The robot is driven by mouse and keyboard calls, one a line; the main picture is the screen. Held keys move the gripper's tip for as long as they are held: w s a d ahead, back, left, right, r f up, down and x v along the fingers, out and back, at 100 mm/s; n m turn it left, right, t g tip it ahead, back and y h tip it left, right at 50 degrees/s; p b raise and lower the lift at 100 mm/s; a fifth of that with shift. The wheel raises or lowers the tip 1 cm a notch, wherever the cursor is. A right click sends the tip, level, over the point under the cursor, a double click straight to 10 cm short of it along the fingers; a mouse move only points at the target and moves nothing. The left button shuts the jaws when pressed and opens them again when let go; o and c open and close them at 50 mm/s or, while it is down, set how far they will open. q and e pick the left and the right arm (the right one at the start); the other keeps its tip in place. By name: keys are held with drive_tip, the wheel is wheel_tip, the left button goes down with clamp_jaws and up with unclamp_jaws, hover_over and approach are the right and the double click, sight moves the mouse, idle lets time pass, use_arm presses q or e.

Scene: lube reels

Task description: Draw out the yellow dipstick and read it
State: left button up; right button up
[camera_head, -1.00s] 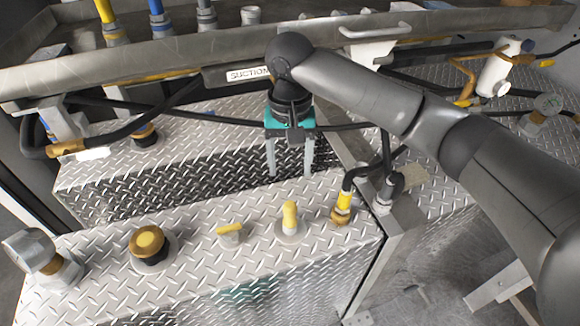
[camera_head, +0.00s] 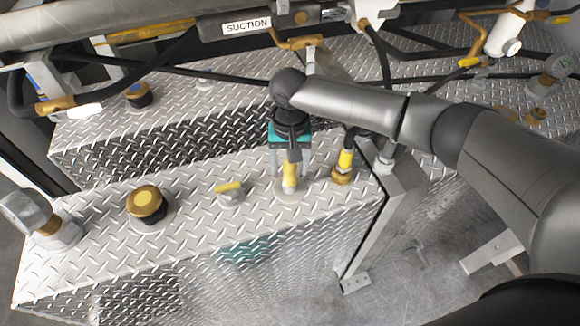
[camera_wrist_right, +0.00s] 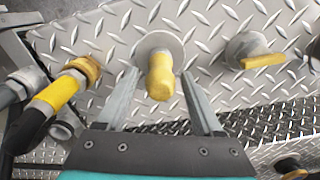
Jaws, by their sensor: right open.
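The yellow dipstick (camera_head: 290,178) stands upright in a round collar on the near diamond-plate tank top, its capped handle showing. It also shows in the right wrist view (camera_wrist_right: 160,77). My right gripper (camera_head: 290,168), with a teal body, is above it, fingers pointing down. In the right wrist view the gripper (camera_wrist_right: 160,73) is open, one finger on each side of the yellow handle, with gaps between. I cannot tell how far down the fingers reach along it. The dipstick's rod is hidden inside the tank. My left gripper is not in view.
A yellow-banded hose fitting (camera_head: 345,160) stands close right of the dipstick. A yellow tap-like handle (camera_head: 230,190) and a brown-yellow cap (camera_head: 146,202) stand to its left. A rail with a SUCTION label (camera_head: 246,27) and black hoses cross behind.

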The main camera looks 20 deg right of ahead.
drive_tip(key=shift+f, duration=0.25)
clamp_jaws()
idle(0.4)
